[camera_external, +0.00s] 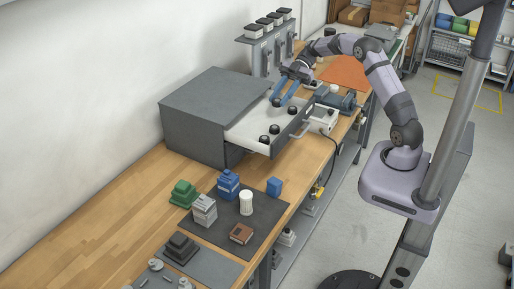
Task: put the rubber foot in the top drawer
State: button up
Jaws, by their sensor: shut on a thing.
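The grey drawer cabinet (205,110) stands on the bench with its top drawer (245,138) pulled out. Several black rubber feet lie on the drawer's light floor, such as one rubber foot (274,129) near the middle and another (264,140) near the front left. My gripper (279,101) reaches over the far part of the open drawer with its blue fingers pointing down. It is shut on a black rubber foot (276,103). I cannot tell whether this foot touches the drawer floor.
A dark mat (262,208) nearer the camera holds a blue block, a white cylinder, a brown box and other parts. A blue-grey vise (338,100) and a white box (322,121) stand right of the drawer.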

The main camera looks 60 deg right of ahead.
aim_at(279, 118)
jog(key=shift+f+p, duration=0.8)
jog(key=shift+f, duration=2.3)
jog(key=shift+f, duration=0.15)
jog(key=o, duration=1)
jog(key=b+v, duration=0.3)
jog(key=v, duration=0.9)
jog(key=shift+b, duration=0.4)
